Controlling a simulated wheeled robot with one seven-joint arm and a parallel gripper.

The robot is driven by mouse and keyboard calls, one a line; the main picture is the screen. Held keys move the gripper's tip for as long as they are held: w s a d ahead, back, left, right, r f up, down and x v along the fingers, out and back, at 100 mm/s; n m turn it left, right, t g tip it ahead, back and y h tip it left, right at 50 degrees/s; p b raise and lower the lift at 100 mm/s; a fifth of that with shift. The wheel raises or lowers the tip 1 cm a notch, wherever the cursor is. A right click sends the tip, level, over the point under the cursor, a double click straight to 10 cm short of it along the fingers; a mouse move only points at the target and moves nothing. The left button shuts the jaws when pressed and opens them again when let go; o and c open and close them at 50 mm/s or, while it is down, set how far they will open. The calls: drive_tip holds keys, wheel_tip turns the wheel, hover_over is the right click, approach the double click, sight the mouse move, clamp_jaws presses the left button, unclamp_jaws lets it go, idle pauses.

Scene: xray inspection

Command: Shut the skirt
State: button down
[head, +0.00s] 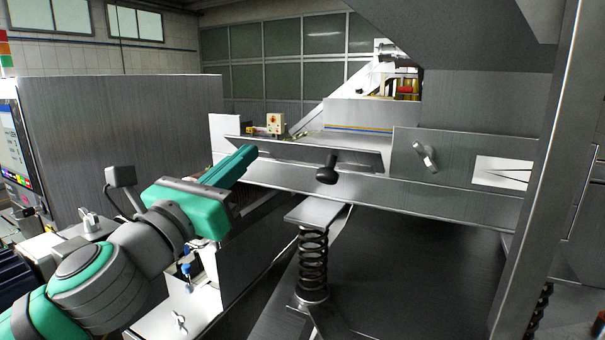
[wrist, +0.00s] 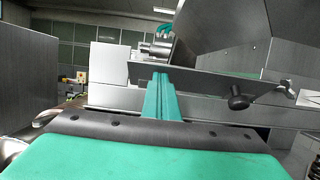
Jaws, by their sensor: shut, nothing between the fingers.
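The skirt looks to be the long metal flap (head: 290,152) with a black knob (head: 327,170), on the front of the steel machine. It stands tilted outward from the machine's side, with a gap behind its upper edge. In the wrist view the flap (wrist: 205,80) crosses the middle and its knob (wrist: 238,102) is at the right. My gripper (head: 248,152) has its green fingers together and empty, at the flap's left part. In the wrist view the fingertips (wrist: 160,76) overlap the flap's left part, left of the knob. I cannot tell whether they touch it.
A steel panel with a wing-shaped latch (head: 426,157) is right of the flap. A spring mount (head: 313,262) stands below. A large grey cabinet (head: 130,125) is on the left. A yellow switch box (head: 275,122) sits behind the flap. A metal post (head: 540,180) rises at the right.

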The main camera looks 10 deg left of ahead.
drive_tip(key=shift+w+r, duration=0.1)
drive_tip(key=shift+r, duration=0.15)
drive_tip(key=shift+w+d+r, duration=0.1)
drive_tip(key=shift+w+r, duration=0.15)
drive_tip(key=shift+r, duration=0.05)
idle(0.6)
drive_tip(key=shift+w+d+r, duration=0.15)
drive_tip(key=shift+w+r, duration=0.2)
drive_tip(key=shift+w, duration=0.15)
